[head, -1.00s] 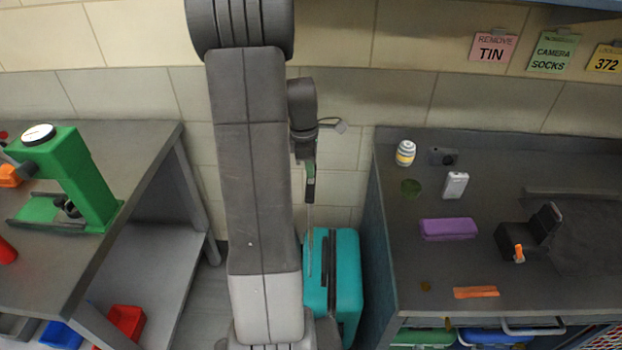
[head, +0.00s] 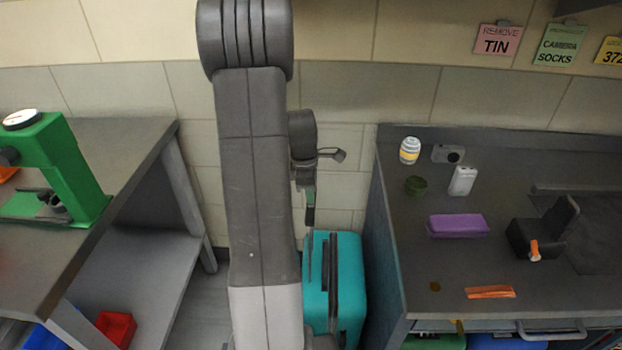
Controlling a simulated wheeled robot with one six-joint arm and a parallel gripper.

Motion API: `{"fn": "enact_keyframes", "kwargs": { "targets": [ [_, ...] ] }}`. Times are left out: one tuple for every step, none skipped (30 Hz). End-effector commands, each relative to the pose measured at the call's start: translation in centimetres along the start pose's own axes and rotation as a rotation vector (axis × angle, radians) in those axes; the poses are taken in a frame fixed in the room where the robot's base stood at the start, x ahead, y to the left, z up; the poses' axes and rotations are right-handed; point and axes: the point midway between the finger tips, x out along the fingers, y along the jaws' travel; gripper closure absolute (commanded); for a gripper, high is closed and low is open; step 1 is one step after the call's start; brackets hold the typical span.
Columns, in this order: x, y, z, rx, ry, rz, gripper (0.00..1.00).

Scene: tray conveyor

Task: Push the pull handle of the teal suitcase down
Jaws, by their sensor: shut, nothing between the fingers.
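The teal suitcase (head: 350,285) stands upright on the floor in the gap between the two benches, partly hidden by my arm. A dark band runs down its middle. The thin pull handle (head: 309,258) shows as a narrow grey bar at the suitcase's left part, just right of my arm. My gripper (head: 310,218) is shut and empty, pointing down, with its fingertips at the handle's upper end, just above the suitcase's top. They look to be touching, but the contact is too small to be sure. The handle's grip is hard to make out.
A dark bench (head: 440,275) stands close on the suitcase's right, holding a purple case (head: 458,225) and small items. A left bench (head: 120,150) carries a green device (head: 70,165). A tiled wall is behind. Some floor is free left of my arm.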

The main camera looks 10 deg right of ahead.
Motion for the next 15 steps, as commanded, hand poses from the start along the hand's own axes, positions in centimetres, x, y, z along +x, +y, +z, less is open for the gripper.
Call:
{"fn": "enact_keyframes", "kwargs": {
  "targets": [
    [1.1, -0.1, -0.1, 0.000, 0.000, -0.002, 1.00],
    [1.5, -0.1, -0.1, 0.000, 0.000, -0.002, 1.00],
    [2.0, -0.1, -0.2, 0.000, 0.000, -0.002, 1.00],
    [2.3, -0.1, -0.2, 0.000, 0.000, -0.002, 1.00],
    [2.7, -0.1, -0.3, 0.000, 0.000, -0.002, 1.00],
    [3.1, -0.1, -0.3, 0.000, 0.000, -0.002, 1.00],
    [3.5, -0.1, -0.3, 0.000, 0.000, -0.002, 1.00],
    [3.9, -0.1, -0.4, 0.000, 0.000, -0.002, 1.00],
    [4.4, -0.1, -0.4, 0.000, 0.000, -0.002, 1.00],
    [4.7, -0.1, -0.5, 0.000, 0.000, -0.002, 1.00],
    [5.1, -0.1, -0.5, 0.000, 0.000, -0.002, 1.00],
    [5.6, -0.1, -0.6, 0.000, 0.000, -0.002, 1.00],
    [5.9, -0.1, -0.6, 0.000, 0.000, -0.002, 1.00],
    [6.3, -0.1, -0.6, 0.000, 0.000, -0.002, 1.00],
    [6.7, -0.1, -0.7, 0.000, 0.000, -0.002, 1.00]
  ]
}}
